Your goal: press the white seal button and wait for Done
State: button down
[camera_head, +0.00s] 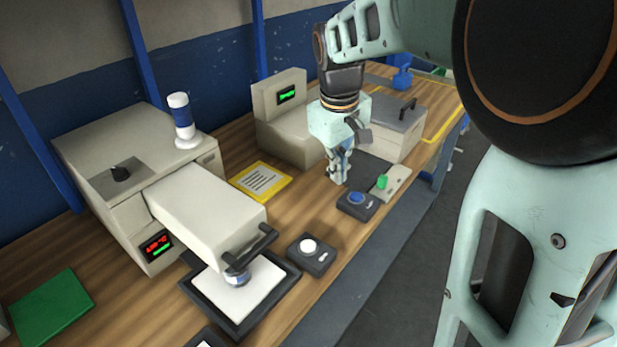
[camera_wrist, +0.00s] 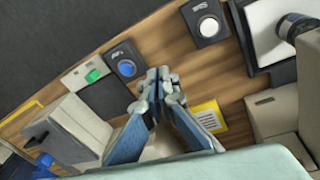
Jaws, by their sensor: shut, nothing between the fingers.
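The white seal button (camera_head: 308,246) sits on a small dark box near the bench's front edge, right of the sealing machine's pad. It also shows in the wrist view (camera_wrist: 208,27), at the top right. My gripper (camera_head: 338,180) is shut and empty, pointing down above the bench, farther back than the white button and apart from it. In the wrist view my fingertips (camera_wrist: 158,82) are together. The sealing machine (camera_head: 205,205) has a small display (camera_head: 157,246) with red and green characters, too small to read.
A blue button (camera_head: 356,198) and a green switch (camera_head: 382,182) stand near my gripper. A yellow-framed sheet (camera_head: 262,181) lies behind. A beige device with a green display (camera_head: 287,96) and a lidded box (camera_head: 398,125) stand farther back. Bare wood lies between gripper and white button.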

aim_at(308, 245)
jog(key=s+a+f+n+g, duration=0.1)
jog(key=s+a+n+g, duration=0.1)
jog(key=a, duration=0.4)
jog(key=shift+s+a+n+y, duration=0.2)
jog(key=shift+s+n+y, duration=0.25)
jog(key=shift+s, duration=0.75)
jog(key=shift+f, duration=0.1)
notch_tip(308, 245, down, 14)
jog(key=shift+r+b, duration=0.1)
jog(key=shift+b, duration=0.2)
